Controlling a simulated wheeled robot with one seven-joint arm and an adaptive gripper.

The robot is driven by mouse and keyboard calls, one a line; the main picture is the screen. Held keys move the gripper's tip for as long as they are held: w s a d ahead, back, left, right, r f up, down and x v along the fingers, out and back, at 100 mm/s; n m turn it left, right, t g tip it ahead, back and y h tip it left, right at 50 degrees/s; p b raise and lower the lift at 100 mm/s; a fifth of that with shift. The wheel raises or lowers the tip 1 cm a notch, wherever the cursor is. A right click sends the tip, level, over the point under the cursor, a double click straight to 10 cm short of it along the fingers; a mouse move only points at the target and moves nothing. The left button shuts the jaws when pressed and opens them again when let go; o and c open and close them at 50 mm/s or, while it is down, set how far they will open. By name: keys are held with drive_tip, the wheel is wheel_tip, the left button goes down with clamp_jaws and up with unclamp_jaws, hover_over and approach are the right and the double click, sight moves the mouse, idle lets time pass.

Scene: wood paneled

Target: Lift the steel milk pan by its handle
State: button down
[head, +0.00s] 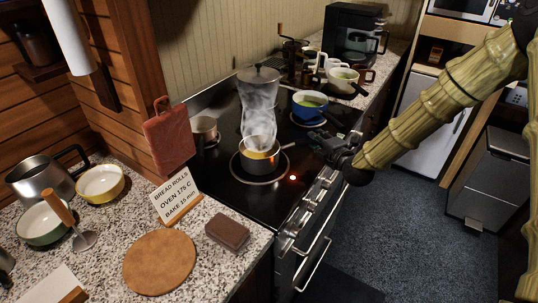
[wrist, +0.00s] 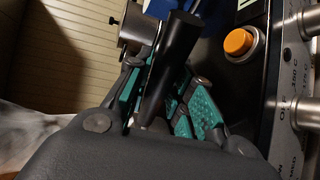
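The steel milk pan (head: 262,163) stands upright on the front part of the black cooktop, with yellowish contents and steam rising. Its handle (head: 288,146) points right toward my gripper (head: 320,146), which is at the handle's end. In the wrist view, a dark handle (wrist: 172,62) runs between the teal-padded fingers of my gripper (wrist: 165,98). The pads lie close on both sides of it. I cannot tell whether they press on it. The handle's lower end is hidden by the gripper body, and steam blurs the lower left.
A blue pot (head: 309,108) stands behind my gripper, and a tall steel pot (head: 258,76) stands behind the pan. A small saucepan (head: 203,126) is at the back left. The front counter holds a round board (head: 160,264) and a recipe sign (head: 175,196). A round orange button (wrist: 238,42) is beside the gripper.

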drive_tip(key=shift+r, duration=0.1)
drive_tip(key=shift+r+p, duration=1.1)
drive_tip(key=shift+r, duration=1.35)
drive_tip(key=s+d+r, duration=0.2)
drive_tip(key=s+d, duration=0.1)
drive_tip(key=d, duration=0.2)
drive_tip(key=shift+s, duration=0.15)
